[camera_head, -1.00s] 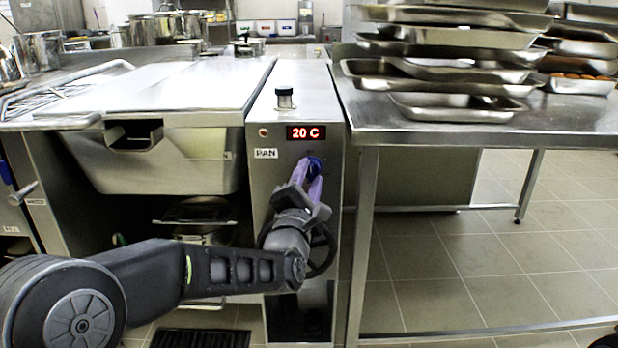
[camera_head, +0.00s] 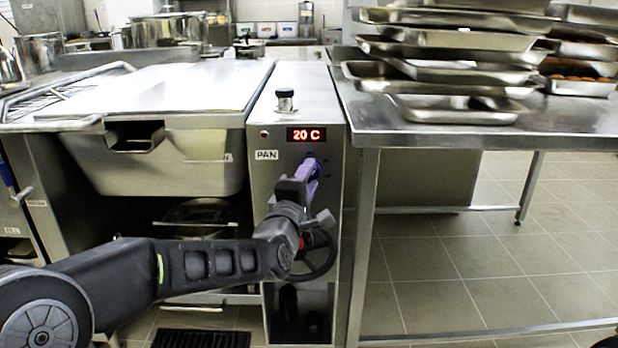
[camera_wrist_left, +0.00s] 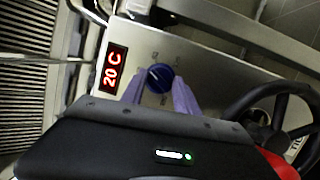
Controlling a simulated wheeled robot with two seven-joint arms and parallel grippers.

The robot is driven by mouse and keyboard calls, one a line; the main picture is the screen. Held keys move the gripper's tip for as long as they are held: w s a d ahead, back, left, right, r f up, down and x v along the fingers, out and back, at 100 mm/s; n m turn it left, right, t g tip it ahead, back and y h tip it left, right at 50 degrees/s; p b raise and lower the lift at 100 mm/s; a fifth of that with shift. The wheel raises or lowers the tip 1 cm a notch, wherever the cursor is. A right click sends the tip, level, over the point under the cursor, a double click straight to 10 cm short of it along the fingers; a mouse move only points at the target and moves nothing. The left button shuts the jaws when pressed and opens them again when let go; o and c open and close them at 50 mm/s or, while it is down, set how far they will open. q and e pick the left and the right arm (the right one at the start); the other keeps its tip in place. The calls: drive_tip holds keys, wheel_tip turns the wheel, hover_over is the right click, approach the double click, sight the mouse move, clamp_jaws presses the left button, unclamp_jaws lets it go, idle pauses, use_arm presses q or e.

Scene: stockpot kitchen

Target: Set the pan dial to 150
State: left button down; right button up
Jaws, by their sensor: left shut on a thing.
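The pan dial is a blue round knob (camera_wrist_left: 160,76) on the steel control panel, seen in the left wrist view with a pale pointer mark. In the head view it is mostly hidden behind my left gripper (camera_head: 311,168). The purple fingers of that gripper are shut on the dial, one on each side. The red display (camera_head: 306,134) above the dial reads 20 C; it also shows in the left wrist view (camera_wrist_left: 113,69). The PAN label (camera_head: 266,155) is left of the dial. The numbers around the dial are too small to read. My right gripper is not in view.
A black handwheel (camera_head: 318,255) is below the dial, close to my left wrist. The closed pan lid (camera_head: 165,90) is at the left. A steel table (camera_head: 450,128) with stacked trays (camera_head: 450,72) stands at the right. A black-topped knob (camera_head: 285,98) sits on the panel's top.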

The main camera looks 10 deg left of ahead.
use_arm(q)
drive_tip(key=m+g+y+p, duration=0.1)
drive_tip(key=m+y+p, duration=0.1)
drive_tip(key=m+p, duration=0.5)
drive_tip(key=m+g+y+p, duration=0.2)
drive_tip(key=m+p, duration=0.6)
drive_tip(key=p, duration=0.7)
drive_tip(key=r+m+g+y+p, duration=0.1)
drive_tip(key=m+g+y+p, duration=0.1)
drive_tip(key=m+p, duration=0.5)
drive_tip(key=shift+w+d+r+m+p, duration=0.1)
drive_tip(key=shift+d+m+p, duration=0.25)
drive_tip(key=shift+p, duration=2.15)
drive_tip(key=shift+f+m+y+p, duration=0.2)
drive_tip(key=shift+m+y+p, duration=0.5)
drive_tip(key=shift+m, duration=0.35)
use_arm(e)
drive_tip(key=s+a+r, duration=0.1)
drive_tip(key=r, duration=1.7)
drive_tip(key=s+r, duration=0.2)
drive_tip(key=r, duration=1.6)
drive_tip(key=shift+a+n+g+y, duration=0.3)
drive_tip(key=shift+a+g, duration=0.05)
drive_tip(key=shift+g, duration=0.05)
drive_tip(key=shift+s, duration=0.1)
use_arm(q)
drive_tip(key=c, duration=1)
unclamp_jaws()
drive_tip(key=shift+o, duration=0.4)
